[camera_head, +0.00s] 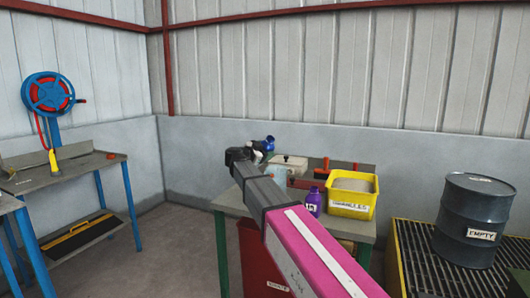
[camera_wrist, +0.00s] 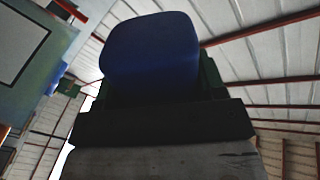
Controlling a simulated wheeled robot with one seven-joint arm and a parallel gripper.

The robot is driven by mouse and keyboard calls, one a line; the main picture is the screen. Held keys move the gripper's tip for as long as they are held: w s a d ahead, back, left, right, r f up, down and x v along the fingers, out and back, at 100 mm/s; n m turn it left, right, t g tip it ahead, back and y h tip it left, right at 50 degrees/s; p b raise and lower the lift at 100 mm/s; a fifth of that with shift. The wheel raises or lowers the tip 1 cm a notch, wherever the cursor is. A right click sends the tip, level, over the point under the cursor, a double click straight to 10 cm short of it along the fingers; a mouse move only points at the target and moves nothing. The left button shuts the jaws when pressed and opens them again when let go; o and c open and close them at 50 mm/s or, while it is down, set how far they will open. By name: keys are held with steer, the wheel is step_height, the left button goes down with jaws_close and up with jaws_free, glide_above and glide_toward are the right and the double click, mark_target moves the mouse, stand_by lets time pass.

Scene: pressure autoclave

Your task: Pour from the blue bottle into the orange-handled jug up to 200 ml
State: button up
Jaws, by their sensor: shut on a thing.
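My gripper (camera_head: 256,153) is shut on the blue bottle (camera_head: 269,142) and holds it above the far left part of the green table (camera_head: 348,227). In the wrist view the bottle (camera_wrist: 152,50) fills the upper middle, beyond the dark jaws (camera_wrist: 165,122). The bottle looks tilted in the head view. A pale, translucent vessel (camera_head: 276,174), apparently the jug, stands below and just right of the bottle, partly hidden by my arm. An orange-red part beside it may be its handle. The liquid level and any stream are too small to see.
A purple bottle (camera_head: 314,202) and a yellow tub (camera_head: 351,196) stand at the table's front right. A white box (camera_head: 291,164) and a red-orange item (camera_head: 322,171) are behind. A dark drum (camera_head: 473,220) stands on a grating at right. A workbench (camera_head: 75,168) is at left.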

steer(key=m, duration=0.3)
steer(key=w+a+m, duration=0.1)
steer(key=shift+w+a+f+m, duration=0.1)
steer(key=shift+f+m, duration=0.15)
steer(key=shift+m, duration=0.05)
steer(key=shift+f+m, duration=0.25)
steer(key=shift+m, duration=0.95)
steer(key=shift+w+a+f+m, duration=0.1)
steer(key=shift+f+m, duration=0.05)
steer(key=shift+m, duration=0.45)
steer(key=shift+f+m, duration=0.45)
steer(key=shift+m, duration=0.75)
steer(key=shift+r+m, duration=0.15)
steer(key=shift+m, duration=0.55)
steer(key=shift+s+d+r+m, duration=0.2)
steer(key=shift+r+m, duration=0.15)
steer(key=shift+m, duration=0.2)
steer(key=shift+s+d+r+m, duration=0.15)
steer(key=shift+r+m, duration=0.15)
steer(key=shift+m, duration=0.25)
stand_by(0.3)
